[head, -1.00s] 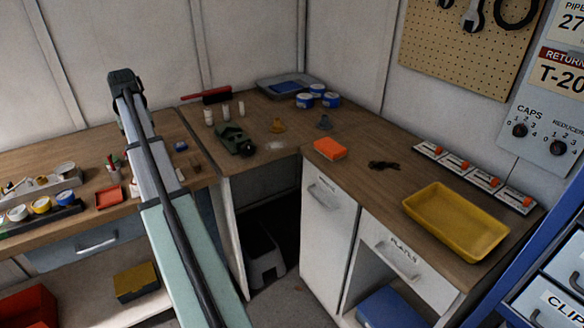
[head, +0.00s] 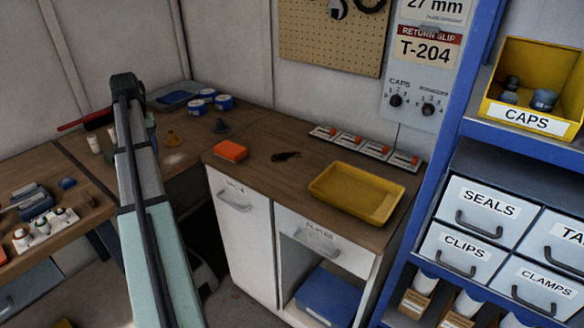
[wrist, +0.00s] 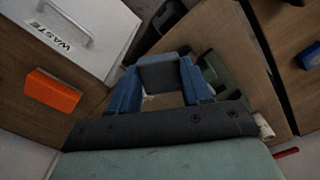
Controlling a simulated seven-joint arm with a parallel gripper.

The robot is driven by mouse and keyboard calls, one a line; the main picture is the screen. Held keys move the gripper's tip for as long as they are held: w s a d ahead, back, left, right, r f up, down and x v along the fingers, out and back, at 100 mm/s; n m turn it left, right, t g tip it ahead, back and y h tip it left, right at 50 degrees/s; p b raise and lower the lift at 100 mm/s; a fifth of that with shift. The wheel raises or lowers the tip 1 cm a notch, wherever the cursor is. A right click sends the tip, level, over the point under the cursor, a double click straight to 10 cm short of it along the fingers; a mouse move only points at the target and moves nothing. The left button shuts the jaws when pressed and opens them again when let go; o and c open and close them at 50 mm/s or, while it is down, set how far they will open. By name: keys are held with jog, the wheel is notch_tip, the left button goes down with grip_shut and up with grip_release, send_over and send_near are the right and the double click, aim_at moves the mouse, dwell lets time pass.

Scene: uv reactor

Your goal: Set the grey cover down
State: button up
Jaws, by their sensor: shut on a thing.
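My gripper (wrist: 160,90) shows in the wrist view with its two blue fingers shut on a grey block-like piece, which I take to be the grey cover (wrist: 164,72). It sits between the fingertips, and its far side is hidden. The bench with a green device (wrist: 232,88) lies beyond it, to the right. I cannot tell the height above the bench. In the head view my arm runs up the left side; the gripper and the cover cannot be made out there.
An orange block (head: 230,150), a dark small item (head: 286,156) and a yellow tray (head: 357,191) are on the right-hand counter (head: 262,178). A row of switch units (head: 366,145) lines its back. A blue shelf rack (head: 448,120) is at right.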

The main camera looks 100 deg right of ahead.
jog(key=s+d+m, duration=0.2)
jog(key=s+m, duration=0.1)
jog(key=s, duration=1.2)
jog(key=m, duration=0.8)
send_over(307, 175)
jog(key=shift+f, duration=4.7)
jog(key=shift+w+f, duration=0.1)
jog(key=o, duration=1.1)
